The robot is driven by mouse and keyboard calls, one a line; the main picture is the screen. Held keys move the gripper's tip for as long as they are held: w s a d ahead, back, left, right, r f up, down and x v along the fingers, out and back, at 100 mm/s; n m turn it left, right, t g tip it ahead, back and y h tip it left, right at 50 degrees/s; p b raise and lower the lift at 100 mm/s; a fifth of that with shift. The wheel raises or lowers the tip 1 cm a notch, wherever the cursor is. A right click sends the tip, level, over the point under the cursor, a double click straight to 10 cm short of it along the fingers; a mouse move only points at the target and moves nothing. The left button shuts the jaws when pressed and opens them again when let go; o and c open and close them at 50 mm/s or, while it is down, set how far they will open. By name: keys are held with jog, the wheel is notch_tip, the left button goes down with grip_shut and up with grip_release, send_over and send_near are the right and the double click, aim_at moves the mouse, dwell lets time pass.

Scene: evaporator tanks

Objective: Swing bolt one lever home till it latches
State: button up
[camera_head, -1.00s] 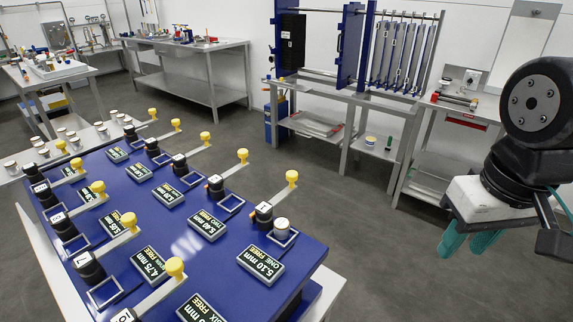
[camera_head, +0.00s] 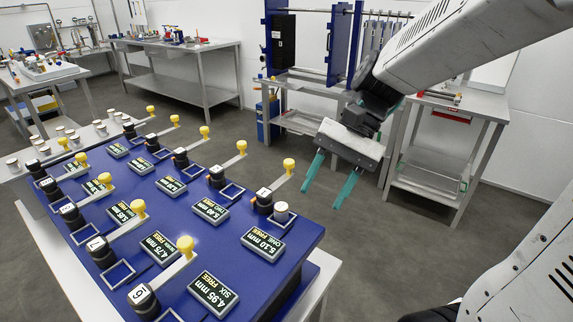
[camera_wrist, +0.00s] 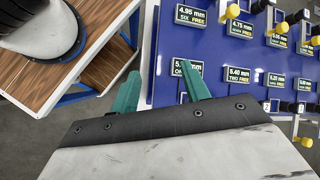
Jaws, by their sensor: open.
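The bolt one lever is a pale bar with a yellow knob (camera_head: 289,165), joined to a black pivot marked 1 (camera_head: 264,201). It points up and to the right, past the blue panel's edge. A pale metal cylinder (camera_head: 281,211) stands in the square frame beside the pivot. The display of bolt one (camera_head: 263,243) reads 5.10 mm, ONE FREE. My gripper (camera_head: 322,203) has two teal fingers, open and empty, pointing down to the right of the knob and apart from it. In the wrist view my gripper (camera_wrist: 160,78) partly covers the bolt one display (camera_wrist: 189,67); I cannot make out its lever there.
Other bolt stations with yellow-knobbed levers fill the blue panel (camera_head: 185,283); visible displays nearby read FREE. A steel table (camera_head: 428,188) stands behind my gripper at the right. A blue-plated rack (camera_head: 343,45) stands at the back. Grey floor (camera_head: 400,262) right of the panel is open.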

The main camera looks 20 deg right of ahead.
jog(key=w+d+f+m+y, duration=0.25)
jog(key=w+m+y, duration=0.35)
jog(key=w, duration=0.5)
jog(key=m+t+y, duration=0.5)
jog(key=m+t, duration=0.1)
jog(key=m, duration=0.1)
send_near(289, 161)
jog(key=a, duration=0.5)
jog(key=w+a, duration=0.1)
jog(key=a, duration=0.3)
jog(key=shift+w+a+f, duration=0.35)
jog(key=shift+a+f, duration=0.05)
jog(key=shift+t, duration=0.3)
grip_shut()
